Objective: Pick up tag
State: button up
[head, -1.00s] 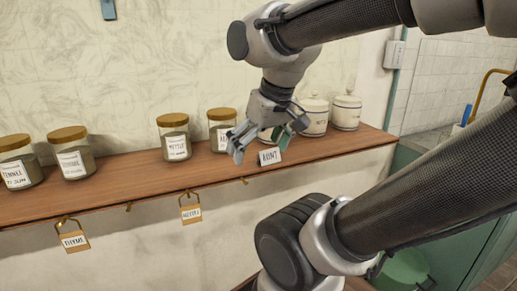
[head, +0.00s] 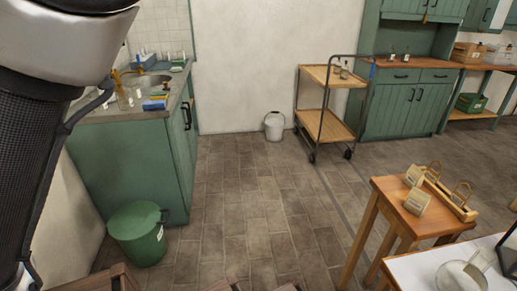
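Several wooden tags with loops lie on a small wooden table at the right of the head view. One tag (head: 417,201) with a pale label lies near the table's front edge, and another tag (head: 414,175) lies just behind it. More tags (head: 460,192) stand in or against a wooden holder (head: 450,200). Their labels are too small to read. My gripper is out of view; only part of my arm shows at the left edge. The shelf with its jars and hanging tags is out of view.
The wooden table (head: 385,190) stands right of an open tiled floor (head: 260,215). A green bin (head: 138,235) and a sink counter (head: 120,108) are at left. A white bucket (head: 274,126) and a wheeled cart (head: 322,122) stand at the back. A white tabletop (head: 415,272) fills the lower right.

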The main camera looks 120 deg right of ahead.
aim_at(457, 196)
jog(key=u, duration=0.95)
jog(key=l+u, duration=0.1)
jog(key=u, duration=1.35)
jog(key=k+u, duration=0.1)
jog(key=u, duration=1.35)
jog(key=j+u, duration=0.15)
jog(key=u, duration=1.9)
jog(key=j+z, duration=0.1)
jog(key=j, duration=0.6)
jog(key=i+j+z, duration=0.2)
jog(key=j, duration=0.45)
jog(key=j+z, duration=0.2)
jog(key=j, duration=0.5)
jog(key=i+j, duration=0.2)
jog(key=l+z, duration=0.05)
